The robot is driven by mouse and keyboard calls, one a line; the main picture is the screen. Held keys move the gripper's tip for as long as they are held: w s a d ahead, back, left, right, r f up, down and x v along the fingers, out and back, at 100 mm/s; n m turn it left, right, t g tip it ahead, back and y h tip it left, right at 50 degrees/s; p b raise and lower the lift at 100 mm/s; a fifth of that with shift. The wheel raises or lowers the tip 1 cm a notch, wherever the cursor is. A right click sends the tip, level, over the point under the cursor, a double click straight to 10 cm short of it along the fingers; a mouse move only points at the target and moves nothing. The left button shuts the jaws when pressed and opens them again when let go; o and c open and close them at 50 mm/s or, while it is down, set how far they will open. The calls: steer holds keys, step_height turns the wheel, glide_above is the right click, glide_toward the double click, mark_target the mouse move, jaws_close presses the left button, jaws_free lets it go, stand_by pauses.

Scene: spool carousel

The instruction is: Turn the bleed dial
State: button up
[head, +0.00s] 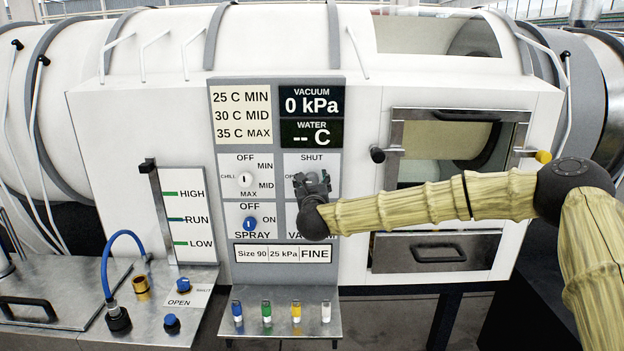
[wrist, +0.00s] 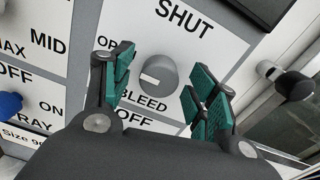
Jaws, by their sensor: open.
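The bleed dial (wrist: 168,72) is a round grey knob with a white mark, on a white panel square between the words SHUT and BLEED in the wrist view. The mark lies on the knob's left side, roughly along the side where OPEN is partly covered. My gripper (wrist: 166,88) is open, with one green-padded finger on each side of the dial. I see gaps between the pads and the knob; contact does not show. In the head view my gripper (head: 313,182) is in front of the BLEED square and hides the dial.
The chill dial (head: 246,179) and blue spray knob (head: 250,223) are close left of my gripper. The vacuum display (head: 311,103) above reads 0 kPa. A shelf (head: 280,318) with several coloured vials juts out below. A framed door (head: 456,150) is at right.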

steer(key=shift+w, duration=0.15)
steer(key=c, duration=1)
